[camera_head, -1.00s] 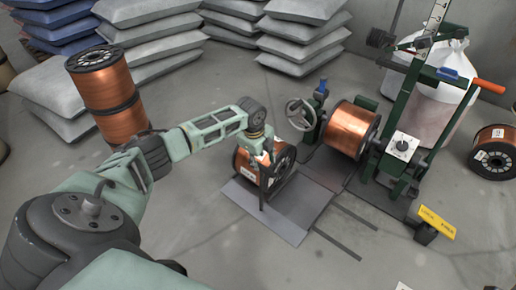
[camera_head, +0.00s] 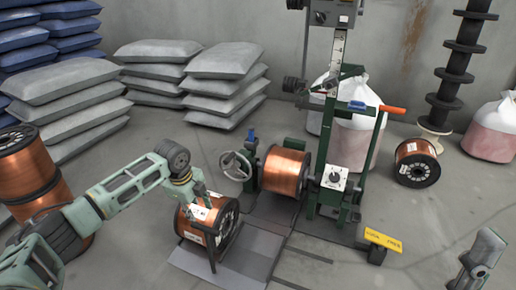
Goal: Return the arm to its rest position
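My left arm comes in from the left. Its gripper (camera_head: 197,190) points down at the top of a copper spool (camera_head: 196,219) with white labels. The fingers are small and overlap the spool, so I cannot tell whether they are open or touching it. The spool lies on its side at a grey plate (camera_head: 235,262) on the floor, in front of the green machine. Part of my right arm, with what looks like its gripper (camera_head: 480,262), shows at the bottom right, away from the spools. Its finger state is unclear.
The green machine (camera_head: 325,165) holds another copper spool (camera_head: 285,171), with a handwheel (camera_head: 235,166) at its left. A yellow sign (camera_head: 383,240) stands in front. A loose spool (camera_head: 417,165) lies at right, stacked spools (camera_head: 25,165) at left. Grey sacks (camera_head: 225,90) line the back.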

